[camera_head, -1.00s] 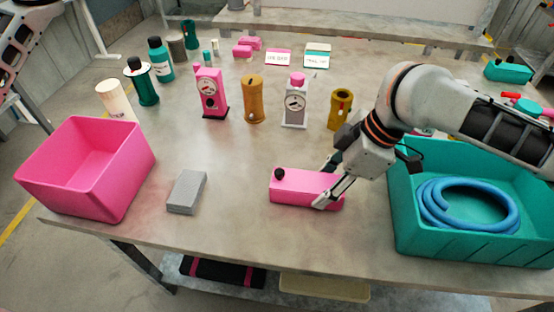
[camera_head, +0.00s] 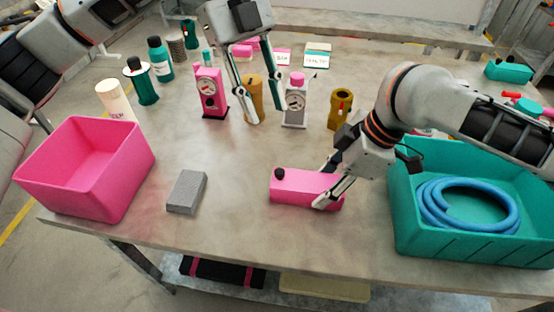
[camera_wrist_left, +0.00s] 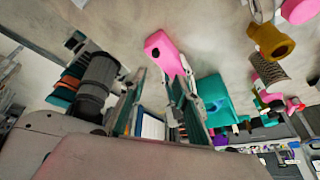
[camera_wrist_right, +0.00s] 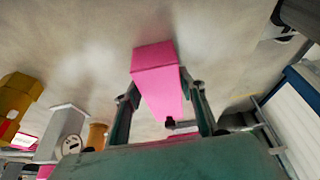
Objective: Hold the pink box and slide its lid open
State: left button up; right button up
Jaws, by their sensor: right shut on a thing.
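The pink box (camera_head: 305,188) is a long block lying on the table, with a dark knob (camera_head: 279,173) on top near its left end. My right gripper (camera_head: 326,186) is shut on the box near its right end; in the right wrist view the box (camera_wrist_right: 158,85) sits between its two fingers. My left gripper (camera_head: 262,108) is open and empty, fingers pointing down in front of the mustard cylinder, well behind and above the box. In the left wrist view the box (camera_wrist_left: 167,52) lies beyond the open fingers. The lid's edge cannot be made out.
A pink bin (camera_head: 85,205) stands at the left and a teal bin (camera_head: 470,252) with a blue hose (camera_head: 465,225) at the right. A grey block (camera_head: 186,192) lies left of the box. Pumps and bottles stand behind. The table between grey block and pink box is clear.

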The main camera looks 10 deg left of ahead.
aim_at(279, 171)
pick_arm(q)
jog(key=shift+n+y, duration=0.3)
jog(key=x, duration=1.2)
jog(key=shift+s+a+f, duration=0.15)
jog(key=shift+s, duration=0.1)
grip_shut()
